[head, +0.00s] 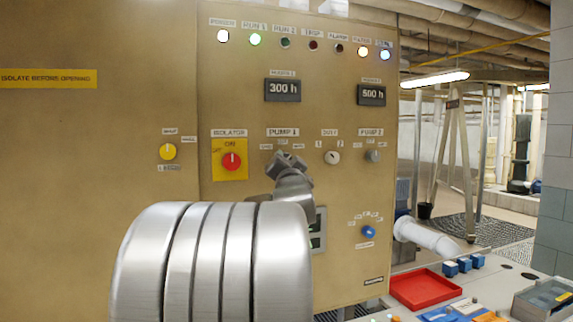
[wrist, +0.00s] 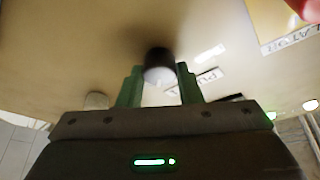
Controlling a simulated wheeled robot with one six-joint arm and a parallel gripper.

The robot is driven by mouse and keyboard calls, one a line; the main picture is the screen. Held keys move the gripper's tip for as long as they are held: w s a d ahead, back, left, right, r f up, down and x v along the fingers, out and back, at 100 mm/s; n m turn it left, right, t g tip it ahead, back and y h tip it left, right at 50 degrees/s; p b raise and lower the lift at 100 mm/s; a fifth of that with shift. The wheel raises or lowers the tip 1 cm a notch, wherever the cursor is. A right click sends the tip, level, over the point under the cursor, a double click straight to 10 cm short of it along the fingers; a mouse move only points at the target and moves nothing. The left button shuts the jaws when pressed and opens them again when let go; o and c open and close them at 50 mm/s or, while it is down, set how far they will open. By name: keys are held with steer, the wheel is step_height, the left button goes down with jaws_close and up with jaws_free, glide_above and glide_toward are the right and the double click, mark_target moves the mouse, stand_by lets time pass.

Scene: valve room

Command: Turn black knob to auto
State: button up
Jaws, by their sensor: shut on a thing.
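The black knob (wrist: 159,57) sits between the two green fingers of my gripper (wrist: 160,70) in the wrist view. The fingers are shut on its sides. In the head view my gripper (head: 287,162) is at the panel just below the PUMP 1 label (head: 283,132), and it hides the knob there. Small position labels (head: 282,146) show around that spot, too small to read surely. Which way the knob points cannot be told. The wrist view is turned over, with the PUMP label (wrist: 195,84) upside down.
On the tan panel, the red isolator knob (head: 231,161) on its yellow plate is close left. A white knob (head: 332,157) and a grey PUMP 2 knob (head: 373,156) are to the right. A blue knob (head: 368,232) is lower right. A red tray (head: 427,289) lies on the bench.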

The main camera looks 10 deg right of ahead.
stand_by(0.3)
steer(key=o, duration=1)
steer(key=shift+s+f, duration=0.1)
steer(key=shift+s, duration=0.05)
steer(key=b+v, duration=0.3)
steer(key=v, duration=1)
steer(key=shift+s, duration=0.3)
steer(key=shift+w, duration=0.1)
steer(key=p+x, duration=0.3)
steer(key=x, duration=1)
steer(key=shift+w, duration=0.35)
